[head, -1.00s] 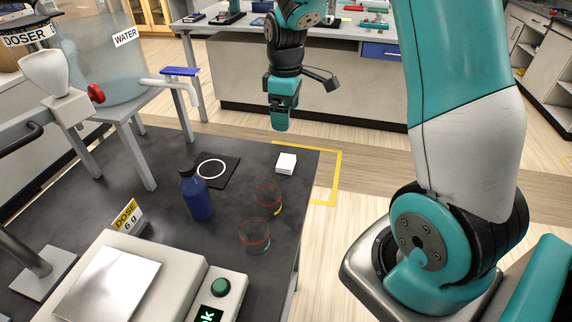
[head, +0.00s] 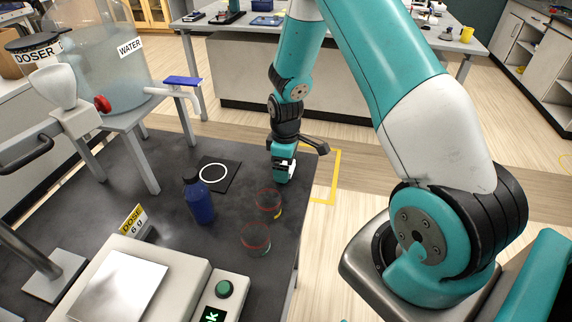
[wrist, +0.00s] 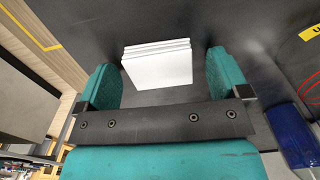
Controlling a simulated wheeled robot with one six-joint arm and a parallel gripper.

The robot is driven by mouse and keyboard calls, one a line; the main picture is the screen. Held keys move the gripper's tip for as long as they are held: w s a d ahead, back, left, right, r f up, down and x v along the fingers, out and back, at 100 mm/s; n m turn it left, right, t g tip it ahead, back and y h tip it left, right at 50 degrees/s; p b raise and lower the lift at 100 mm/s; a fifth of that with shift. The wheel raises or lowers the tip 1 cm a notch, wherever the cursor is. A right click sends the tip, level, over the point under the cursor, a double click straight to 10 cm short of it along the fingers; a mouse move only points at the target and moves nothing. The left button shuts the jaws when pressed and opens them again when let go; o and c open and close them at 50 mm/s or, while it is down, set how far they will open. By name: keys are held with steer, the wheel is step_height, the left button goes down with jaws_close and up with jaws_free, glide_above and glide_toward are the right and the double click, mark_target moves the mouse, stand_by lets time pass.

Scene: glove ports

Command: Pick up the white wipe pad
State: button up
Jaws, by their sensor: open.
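The white wipe pad (wrist: 158,66) lies on the dark bench top, a small squarish stack of white layers. In the wrist view it sits between the two teal fingers of my gripper (wrist: 162,85), toward their tips, with a gap on each side. In the head view my gripper (head: 283,172) points down at the far right part of the bench and covers most of the pad. A little white shows at the jaws there, partly hidden. My gripper is open and holds nothing.
A blue bottle (head: 198,201) stands left of my gripper, near a black mat with a white ring (head: 229,178). Two clear beakers with red bands (head: 268,204) (head: 255,239) stand nearer. A scale (head: 125,286) is at the front. The bench's right edge is close to my gripper.

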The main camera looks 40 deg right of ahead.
steer(key=shift+f, duration=0.1)
steer(key=shift+c, duration=0.4)
steer(key=c, duration=0.9)
step_height(320, 180, up, 20)
steer(key=b, duration=0.2)
steer(key=shift+b, duration=0.3)
